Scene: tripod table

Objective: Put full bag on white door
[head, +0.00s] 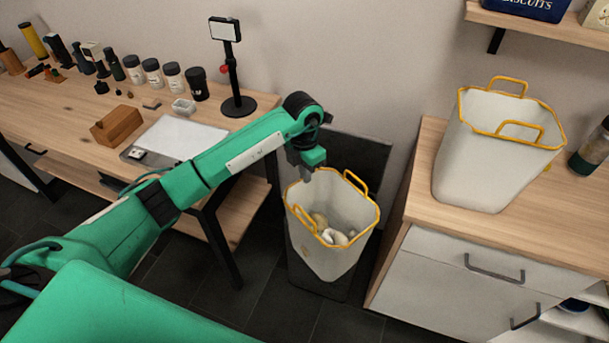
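A white bag with yellow rim and handles (322,249) stands upright, low between the table and the cabinet, on or in front of a dark panel. Pale items (333,236) lie inside it. A similar white bag (482,165) stands on the wooden top of the cabinet; no contents show in it. White fronts (440,290) with dark handles are below that top. My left gripper (308,171) points down at the back-left rim of the lower bag; its fingers are too small to tell open from shut, and contact is unclear. My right gripper is not in view.
A wooden table (60,110) at left holds jars, a wooden block (116,125), a white board (180,138) and a black stand (238,103). A bottle (590,155) stands right of the upper bag. A shelf (540,25) overhangs at upper right. The cabinet top's front strip is bare.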

